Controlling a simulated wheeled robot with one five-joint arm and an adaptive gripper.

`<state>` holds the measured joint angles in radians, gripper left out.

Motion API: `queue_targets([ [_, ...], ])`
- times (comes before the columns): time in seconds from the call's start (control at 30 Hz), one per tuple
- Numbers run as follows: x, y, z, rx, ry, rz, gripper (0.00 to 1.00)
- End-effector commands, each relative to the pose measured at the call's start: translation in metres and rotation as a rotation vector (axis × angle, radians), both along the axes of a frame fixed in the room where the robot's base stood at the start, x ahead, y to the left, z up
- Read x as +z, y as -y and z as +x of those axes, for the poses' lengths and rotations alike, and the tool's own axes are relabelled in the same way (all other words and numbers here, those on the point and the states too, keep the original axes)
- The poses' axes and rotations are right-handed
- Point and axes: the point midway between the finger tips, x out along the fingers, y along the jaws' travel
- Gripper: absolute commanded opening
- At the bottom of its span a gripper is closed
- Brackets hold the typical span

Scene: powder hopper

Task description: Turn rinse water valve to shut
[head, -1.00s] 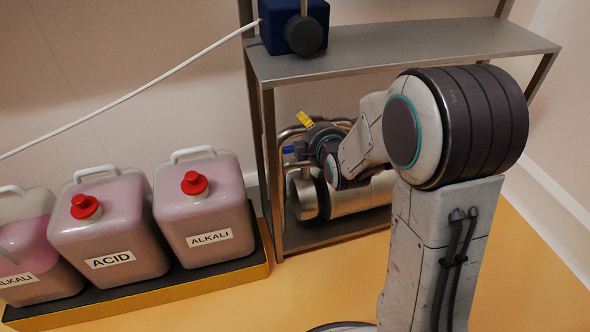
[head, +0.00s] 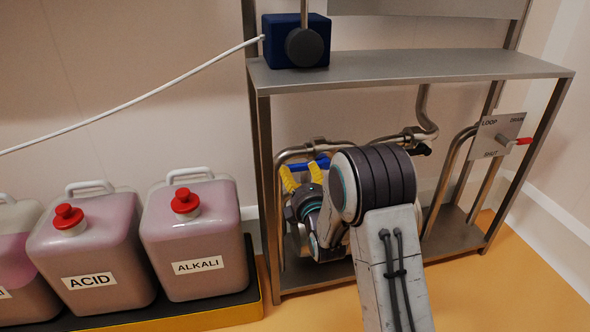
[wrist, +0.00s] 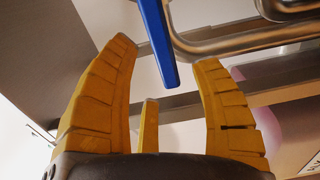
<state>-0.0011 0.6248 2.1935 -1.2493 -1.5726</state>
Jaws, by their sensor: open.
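A blue valve lever (head: 322,162) sits on the steel pipework under the shelf. It lies roughly along the pipe in the head view, and no label for it is readable. My gripper (head: 302,168) is open, with its yellow fingers up at the lever. In the wrist view the blue lever (wrist: 157,42) comes down from the top, its free end between the two big fingers of my gripper (wrist: 166,52). Gaps show on both sides, and no grip is closed on it. The valve body is hidden.
A red-handled selector (head: 522,141) on a plate marked LOOP, DRAIN and SHUT stands at the right. The metal shelf (head: 430,68) with a dark blue box (head: 275,40) hangs over my arm. Acid (head: 92,255) and alkali (head: 195,240) canisters stand at left.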

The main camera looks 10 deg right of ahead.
Motion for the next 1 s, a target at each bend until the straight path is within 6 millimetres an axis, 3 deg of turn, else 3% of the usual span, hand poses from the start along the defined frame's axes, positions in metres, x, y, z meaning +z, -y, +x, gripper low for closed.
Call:
queue_targets([
  [0.4, -0.001, 0.000, 0.040, 0.000, -0.002, 0.002, 0.58],
  [0.9, 0.000, 0.000, 0.046, 0.000, -0.002, 0.002, 0.61],
  [1.0, 0.000, 0.000, 0.046, 0.000, -0.002, 0.002, 0.52],
])
